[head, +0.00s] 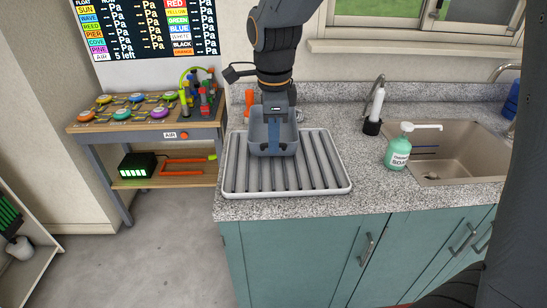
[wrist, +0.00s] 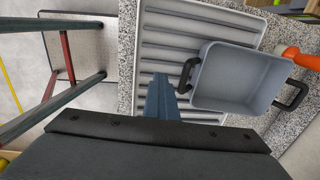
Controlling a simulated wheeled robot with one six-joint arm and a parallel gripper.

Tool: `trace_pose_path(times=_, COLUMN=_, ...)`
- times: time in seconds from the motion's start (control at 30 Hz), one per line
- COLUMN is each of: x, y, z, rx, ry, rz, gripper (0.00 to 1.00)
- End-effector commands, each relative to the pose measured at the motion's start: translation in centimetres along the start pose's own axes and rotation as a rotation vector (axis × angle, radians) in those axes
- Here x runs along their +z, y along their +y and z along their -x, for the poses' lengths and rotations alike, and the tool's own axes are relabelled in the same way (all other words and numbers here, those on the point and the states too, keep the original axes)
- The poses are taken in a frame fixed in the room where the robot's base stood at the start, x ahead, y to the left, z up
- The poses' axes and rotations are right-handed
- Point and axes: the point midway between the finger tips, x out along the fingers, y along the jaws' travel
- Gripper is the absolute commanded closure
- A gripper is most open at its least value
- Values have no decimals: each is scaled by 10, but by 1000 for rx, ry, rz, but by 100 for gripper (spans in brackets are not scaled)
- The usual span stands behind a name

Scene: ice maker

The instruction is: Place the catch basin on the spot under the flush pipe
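The catch basin appears to be a grey rectangular tub (head: 258,149) with its open side up, over the back of a ribbed drying tray (head: 235,187). I cannot tell if it rests on the tray. The wrist view shows the basin (wrist: 237,78) with two black handles. My gripper (head: 274,148) points down in front of the basin in the head view. In the wrist view its blue fingers (wrist: 162,92) are close together beside the basin's near handle. Whether they grip that handle is unclear. No flush pipe is clearly visible.
A sink (head: 455,150), a green soap bottle (head: 398,152) and a faucet stand right of the tray. An orange object (head: 249,97) stands behind the basin. A workbench (head: 145,128) with colored discs is at left. The counter between tray and soap is clear.

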Motion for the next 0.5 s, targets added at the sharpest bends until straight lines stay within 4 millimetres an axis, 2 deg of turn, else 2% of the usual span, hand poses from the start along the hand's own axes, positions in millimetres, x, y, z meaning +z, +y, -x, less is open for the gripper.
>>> trace_pose_path(times=0.13, x=0, y=-1, z=10, rx=-1, ry=0, rz=0, gripper=100)
trace_pose_path(times=0.4, x=0, y=-1, z=12, rx=0, ry=0, rz=0, gripper=100)
trace_pose_path(times=0.5, x=0, y=-1, z=12, rx=-1, ry=0, rz=0, gripper=85)
